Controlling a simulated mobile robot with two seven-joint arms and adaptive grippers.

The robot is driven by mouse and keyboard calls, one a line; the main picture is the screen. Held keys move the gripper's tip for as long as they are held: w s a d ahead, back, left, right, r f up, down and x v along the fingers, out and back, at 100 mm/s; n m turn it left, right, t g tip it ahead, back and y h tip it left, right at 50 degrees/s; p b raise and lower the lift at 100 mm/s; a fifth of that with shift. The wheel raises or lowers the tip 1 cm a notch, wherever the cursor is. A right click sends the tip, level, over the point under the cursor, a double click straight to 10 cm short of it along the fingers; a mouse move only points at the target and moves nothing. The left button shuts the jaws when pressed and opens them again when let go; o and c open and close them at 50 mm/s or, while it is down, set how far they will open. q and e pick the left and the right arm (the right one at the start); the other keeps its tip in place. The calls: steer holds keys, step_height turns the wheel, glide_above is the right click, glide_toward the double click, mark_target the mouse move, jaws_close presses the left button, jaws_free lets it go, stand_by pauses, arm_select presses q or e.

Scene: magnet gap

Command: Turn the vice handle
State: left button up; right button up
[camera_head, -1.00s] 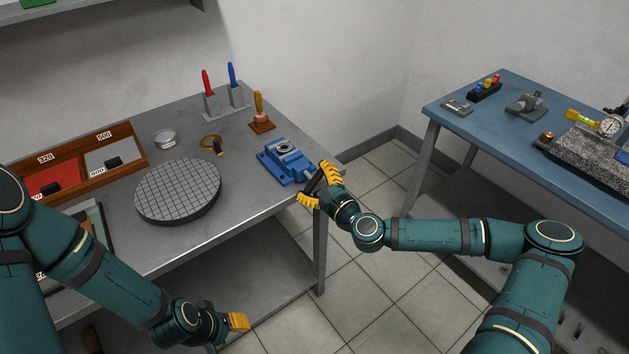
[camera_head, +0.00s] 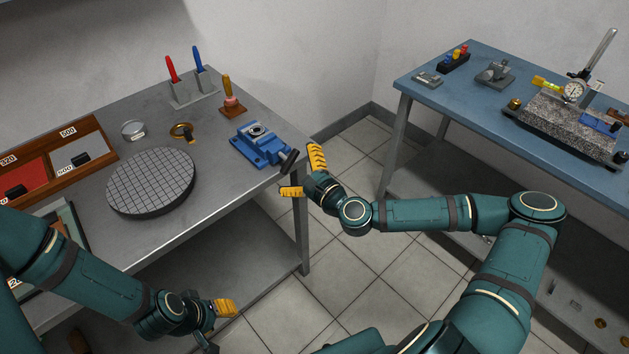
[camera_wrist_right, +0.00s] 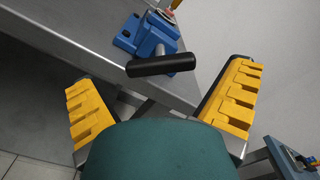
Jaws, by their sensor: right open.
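The blue vice (camera_head: 258,145) sits near the right edge of the grey workbench, and its dark handle (camera_head: 289,161) sticks out past that edge. In the right wrist view, the black handle bar (camera_wrist_right: 164,65) crosses ahead of the fingers, in front of the blue vice body (camera_wrist_right: 150,36). My right gripper (camera_head: 303,176) is open and empty beside the handle, its yellow fingers spread apart; in the wrist view (camera_wrist_right: 160,105) the handle lies beyond the gap between them, not touching either pad. My left gripper (camera_head: 222,318) is low at the bottom left, only partly visible, away from the vice.
The grey workbench (camera_head: 215,190) also carries a round gridded plate (camera_head: 150,182), a wooden tray (camera_head: 102,155), a stamp-like tool (camera_head: 231,104) and red and blue handled tools in a stand. A blue table (camera_head: 455,95) stands at the right. Floor lies open between them.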

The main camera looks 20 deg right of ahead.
steer(key=v, duration=0.9)
steer(key=shift+s, duration=0.15)
steer(key=s+a+f+n+g+y, duration=0.2)
steer(key=s+a+f+n+g, duration=0.1)
steer(key=a+f+n+g, duration=0.3)
steer(key=s+a+f+n+g+y, duration=0.2)
steer(key=s+a+f+n+g, duration=0.15)
steer(key=a+f, duration=0.4)
steer(key=s+d+f+n+g+h, duration=0.2)
steer(key=s+f+n+g+h, duration=0.2)
steer(key=n, duration=0.8)
steer(key=shift+s+d+f+g+h, duration=0.25)
steer(key=shift+s+g+h, duration=0.5)
steer(key=shift+g+h, duration=0.35)
